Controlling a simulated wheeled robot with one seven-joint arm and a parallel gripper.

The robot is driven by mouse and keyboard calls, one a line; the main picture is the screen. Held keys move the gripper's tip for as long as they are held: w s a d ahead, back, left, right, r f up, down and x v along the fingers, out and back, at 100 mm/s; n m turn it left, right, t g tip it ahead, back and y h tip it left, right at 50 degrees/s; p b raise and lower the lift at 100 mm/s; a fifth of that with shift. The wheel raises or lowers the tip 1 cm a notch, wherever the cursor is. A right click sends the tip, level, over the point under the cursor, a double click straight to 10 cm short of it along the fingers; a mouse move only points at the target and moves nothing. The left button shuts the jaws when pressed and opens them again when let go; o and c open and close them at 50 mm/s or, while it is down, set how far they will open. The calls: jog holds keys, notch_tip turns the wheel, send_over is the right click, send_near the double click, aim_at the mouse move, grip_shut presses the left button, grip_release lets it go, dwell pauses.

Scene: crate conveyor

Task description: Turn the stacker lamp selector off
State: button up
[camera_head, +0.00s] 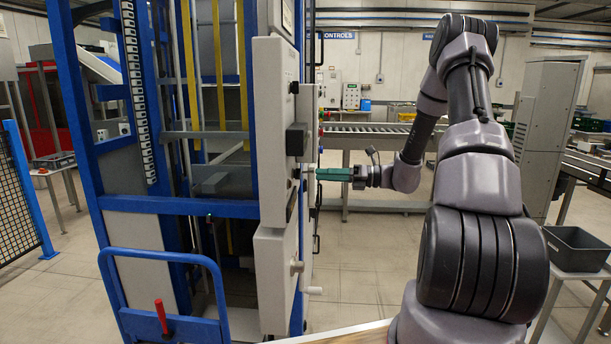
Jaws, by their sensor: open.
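The stacker (205,207) is a tall blue steel frame at the left and centre, with a light grey control panel (270,130) seen nearly edge-on. Small knobs and a dark box (297,140) stick out from the panel's right side. I cannot tell which knob is the lamp selector or how it is set. My gripper (312,173), with green fingers, reaches left to the panel's face just below the dark box. The fingertips are at or very near a small part there. The gap between the fingers is too small to see.
A blue-handled cart (165,255) with a red lever (161,315) stands at the front left. A roller conveyor (370,130) runs behind my gripper. A dark grey bin (578,248) sits on a stand at the right. The floor between is clear.

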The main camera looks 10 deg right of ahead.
aim_at(298, 174)
jog(key=x, duration=0.5)
jog(key=shift+w+a, duration=0.1)
jog(key=shift+a, duration=0.25)
grip_shut()
